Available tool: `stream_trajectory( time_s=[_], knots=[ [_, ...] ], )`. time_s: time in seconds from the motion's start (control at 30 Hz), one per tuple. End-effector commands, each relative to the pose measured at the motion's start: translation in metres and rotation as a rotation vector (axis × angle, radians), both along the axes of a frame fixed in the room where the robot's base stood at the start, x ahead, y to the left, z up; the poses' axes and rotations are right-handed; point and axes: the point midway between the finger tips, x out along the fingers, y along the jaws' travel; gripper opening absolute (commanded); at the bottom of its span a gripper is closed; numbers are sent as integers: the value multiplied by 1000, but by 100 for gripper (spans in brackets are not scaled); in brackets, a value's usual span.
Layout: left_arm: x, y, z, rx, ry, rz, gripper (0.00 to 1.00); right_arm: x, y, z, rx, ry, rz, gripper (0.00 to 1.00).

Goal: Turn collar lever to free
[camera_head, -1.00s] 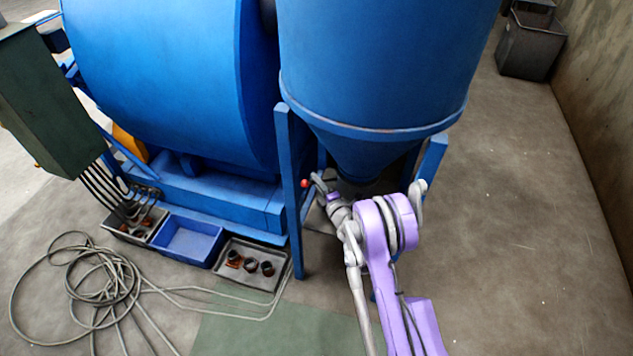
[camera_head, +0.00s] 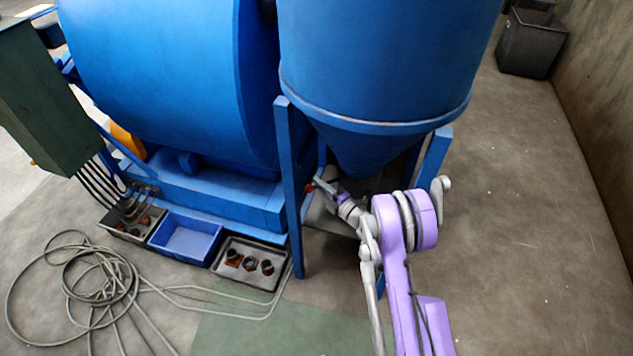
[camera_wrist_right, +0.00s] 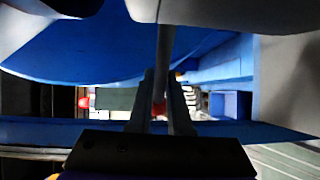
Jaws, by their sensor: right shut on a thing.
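The collar lever shows as a small red knob (camera_head: 309,188) under the cone of the blue hopper (camera_head: 375,60), beside the front blue leg. My right gripper (camera_head: 321,186) reaches in under the cone from the right and is shut at the lever. In the right wrist view, a thin grey rod (camera_wrist_right: 164,55) runs down between the two dark fingers, with a bit of red between them low down. The collar itself is mostly hidden by my gripper and the cone. My left gripper is not in view.
A blue leg (camera_head: 291,190) stands close to the left of my gripper and another leg (camera_head: 434,160) to its right. A blue bin (camera_head: 187,237) and a grey tray with several parts (camera_head: 249,279) lie left, near a coiled hose (camera_head: 75,295).

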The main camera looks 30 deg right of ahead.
Motion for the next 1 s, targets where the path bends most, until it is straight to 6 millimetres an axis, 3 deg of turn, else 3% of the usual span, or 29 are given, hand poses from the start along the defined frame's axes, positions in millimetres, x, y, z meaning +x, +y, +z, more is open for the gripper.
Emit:
stream_trajectory(
  time_s=[0.23, 0.63, 0.67, 0.8, 1.0],
  knots=[
    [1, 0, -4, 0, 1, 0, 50, -24, -1, 0, 0, 3, 152, 0],
    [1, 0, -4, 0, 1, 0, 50, -27, 1, 0, 0, 3, 179, 0],
    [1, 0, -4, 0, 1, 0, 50, -27, 1, 0, 0, 3, 178, 23],
    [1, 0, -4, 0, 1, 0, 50, -27, 1, 0, 0, 3, 179, 47],
    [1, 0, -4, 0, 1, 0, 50, -27, 1, 0, 0, 3, 179, 47]
  ],
)
